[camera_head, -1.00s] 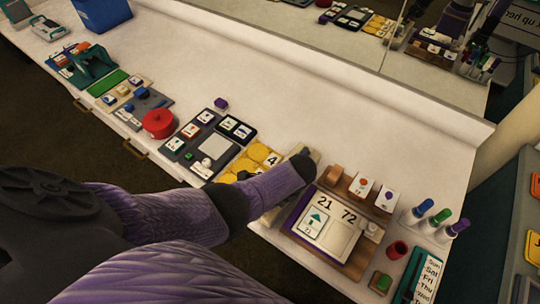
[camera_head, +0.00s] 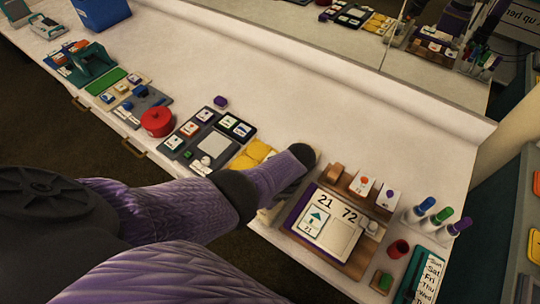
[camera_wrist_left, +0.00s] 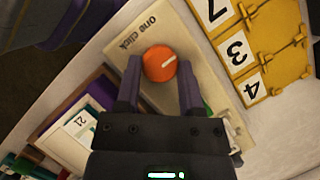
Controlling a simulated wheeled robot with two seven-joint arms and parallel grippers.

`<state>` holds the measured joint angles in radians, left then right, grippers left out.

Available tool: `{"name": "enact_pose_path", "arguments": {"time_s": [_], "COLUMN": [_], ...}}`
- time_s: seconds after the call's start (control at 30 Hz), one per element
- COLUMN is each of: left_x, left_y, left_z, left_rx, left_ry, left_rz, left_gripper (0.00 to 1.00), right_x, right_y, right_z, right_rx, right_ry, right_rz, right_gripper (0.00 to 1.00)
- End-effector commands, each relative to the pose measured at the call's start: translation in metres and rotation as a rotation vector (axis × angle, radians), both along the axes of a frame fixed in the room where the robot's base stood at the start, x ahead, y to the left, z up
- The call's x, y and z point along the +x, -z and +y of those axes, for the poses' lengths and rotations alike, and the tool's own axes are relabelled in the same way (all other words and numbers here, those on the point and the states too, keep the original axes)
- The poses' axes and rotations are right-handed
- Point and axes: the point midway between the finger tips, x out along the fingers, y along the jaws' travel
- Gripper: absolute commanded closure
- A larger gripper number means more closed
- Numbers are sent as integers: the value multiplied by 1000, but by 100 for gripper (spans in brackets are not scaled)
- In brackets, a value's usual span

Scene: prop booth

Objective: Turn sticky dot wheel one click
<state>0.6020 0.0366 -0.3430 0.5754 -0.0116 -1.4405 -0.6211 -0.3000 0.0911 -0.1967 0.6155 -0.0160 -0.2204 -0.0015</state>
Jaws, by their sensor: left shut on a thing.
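The sticky dot wheel is an orange round knob (camera_wrist_left: 160,63) with a white pointer line, on a beige board (camera_wrist_left: 148,22) lettered "one click" in the left wrist view. The pointer line is toward the knob's right side. My left gripper (camera_wrist_left: 158,80) has one finger on each side of the knob and is shut on it. In the head view my left arm (camera_head: 270,180) reaches in from the left and hides the knob and the fingers. My right gripper is not in view.
Yellow number tiles (camera_wrist_left: 268,45) adjoin the beige board. A red pot (camera_head: 156,122) stands farther left. The table's back strip is clear.

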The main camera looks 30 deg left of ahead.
Motion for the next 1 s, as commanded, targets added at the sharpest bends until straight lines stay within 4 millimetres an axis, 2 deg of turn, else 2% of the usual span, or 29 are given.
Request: {"name": "enact_pose_path", "arguments": {"time_s": [0.13, 0.17, 0.3, 0.6, 0.67, 0.9, 1.0], "left_x": [0, 0, 0, 1, 3, 19, 22], "left_y": [0, 0, 0, -4, -14, -72, -86], "left_z": [0, 0, 0, -1, -4, -21, -26], "left_rx": [0, 0, 0, 0, -1, -1, 0], "left_ry": [1, 1, 1, 2, 2, 3, 3], "left_rz": [2, 2, 0, 0, -2, -3, -1], "left_gripper": [100, 45, 16, 16, 16, 16, 16], "right_x": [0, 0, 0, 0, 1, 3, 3], "right_y": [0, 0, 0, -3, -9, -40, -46], "right_z": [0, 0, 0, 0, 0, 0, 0], "right_rx": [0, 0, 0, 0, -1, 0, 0], "right_ry": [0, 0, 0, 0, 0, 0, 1], "right_rz": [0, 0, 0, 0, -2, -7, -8], "right_gripper": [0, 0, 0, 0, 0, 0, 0]}}
